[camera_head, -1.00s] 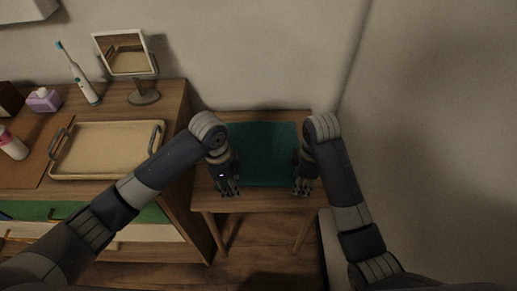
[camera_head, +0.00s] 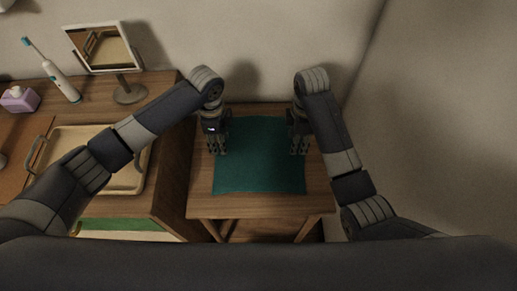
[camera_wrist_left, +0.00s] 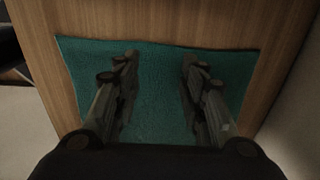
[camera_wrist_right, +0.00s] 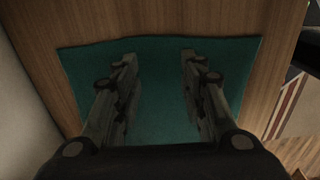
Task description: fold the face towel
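The green face towel (camera_head: 259,172) lies flat and spread out on a small wooden table. My left gripper (camera_head: 217,152) is over the towel's left edge, and my right gripper (camera_head: 298,152) is over its right edge. In the left wrist view the fingers (camera_wrist_left: 160,58) are apart with towel (camera_wrist_left: 155,95) showing between them. In the right wrist view the fingers (camera_wrist_right: 157,58) are also apart above the towel (camera_wrist_right: 160,90). Nothing is held in either gripper. Parts of the towel's side edges are hidden by the grippers.
The small wooden table (camera_head: 258,208) has bare margins around the towel. Walls stand behind and to the right.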

